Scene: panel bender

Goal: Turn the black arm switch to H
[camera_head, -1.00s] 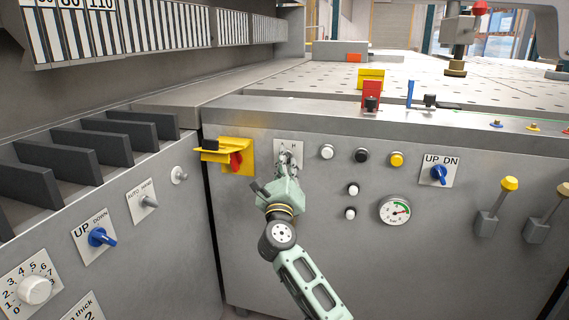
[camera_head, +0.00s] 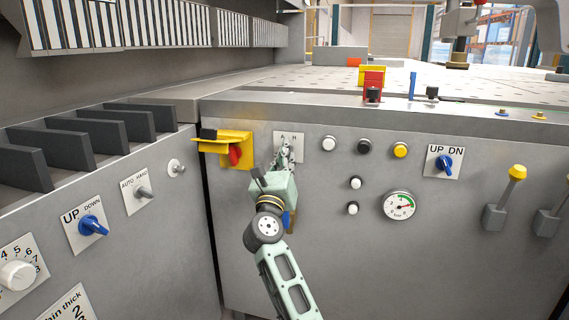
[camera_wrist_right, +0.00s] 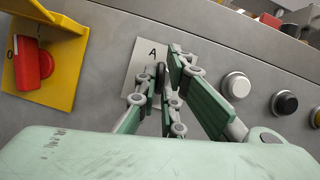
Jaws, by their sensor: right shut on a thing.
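The black arm switch (camera_wrist_right: 161,72) sits on a white plate marked A and H (camera_head: 299,139) on the front of the grey machine panel. My right gripper (camera_head: 284,152) reaches up to it from below. In the right wrist view its fingers (camera_wrist_right: 163,80) close around the switch from both sides. The letter A shows there at the plate's upper left, and the fingers hide the H side. Most of the switch is covered, so its exact angle is unclear. My left gripper is out of view.
A yellow bracket with a red knob (camera_head: 235,155) is close left of the plate. White, black and yellow buttons (camera_head: 400,150) line the right. A gauge (camera_head: 399,205), a blue UP/DN switch (camera_head: 445,163) and yellow-topped levers (camera_head: 517,172) are further right.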

